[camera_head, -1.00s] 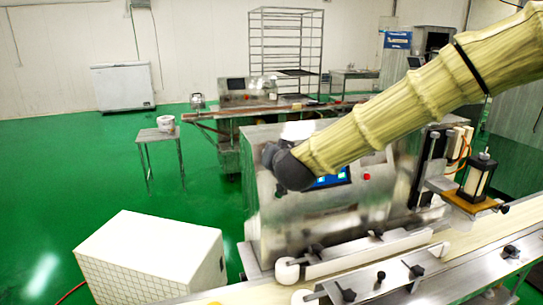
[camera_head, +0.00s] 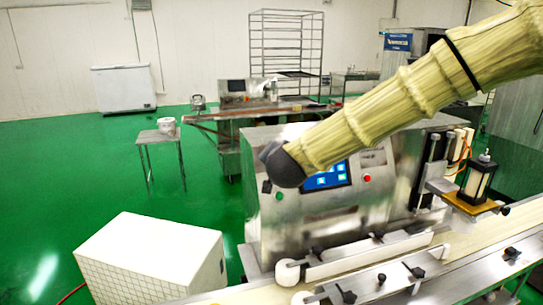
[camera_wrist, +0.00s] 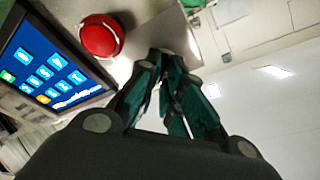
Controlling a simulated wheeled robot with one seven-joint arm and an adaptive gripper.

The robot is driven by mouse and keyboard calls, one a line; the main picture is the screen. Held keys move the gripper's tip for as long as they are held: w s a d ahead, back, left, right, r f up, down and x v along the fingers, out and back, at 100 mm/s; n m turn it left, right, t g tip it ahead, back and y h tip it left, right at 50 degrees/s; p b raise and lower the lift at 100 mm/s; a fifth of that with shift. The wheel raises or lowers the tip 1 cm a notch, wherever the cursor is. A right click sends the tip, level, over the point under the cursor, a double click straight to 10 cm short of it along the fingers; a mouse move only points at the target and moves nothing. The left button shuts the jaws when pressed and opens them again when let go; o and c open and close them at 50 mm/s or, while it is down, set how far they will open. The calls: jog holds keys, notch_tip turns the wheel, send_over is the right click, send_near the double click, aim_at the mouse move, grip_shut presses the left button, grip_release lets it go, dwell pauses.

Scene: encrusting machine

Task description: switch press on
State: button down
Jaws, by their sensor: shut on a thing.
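The steel machine (camera_head: 330,222) stands in front of me in the head view. Its front has a blue touchscreen (camera_head: 325,178), a red button (camera_head: 367,178), a green button (camera_head: 278,197) and a small black knob (camera_head: 267,187). The dark end of my arm is in front of its upper left, and my gripper is hidden there. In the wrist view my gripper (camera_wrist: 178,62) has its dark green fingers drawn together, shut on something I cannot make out. The red button (camera_wrist: 101,37) is left of the fingertips, apart from them, with the touchscreen (camera_wrist: 50,70) further left.
A conveyor belt (camera_head: 488,228) with rails and black knobs runs along the machine's front. A white box (camera_head: 150,255) stands at the lower left. A bottle-like unit (camera_head: 478,180) stands on a bracket at the right. The green floor (camera_head: 70,180) on the left is mostly clear.

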jog(key=shift+r, duration=0.15)
jog(key=c, duration=1.6)
grip_release()
jog(key=shift+o, duration=0.2)
jog(key=v, duration=1.2)
jog(key=shift+d, duration=0.1)
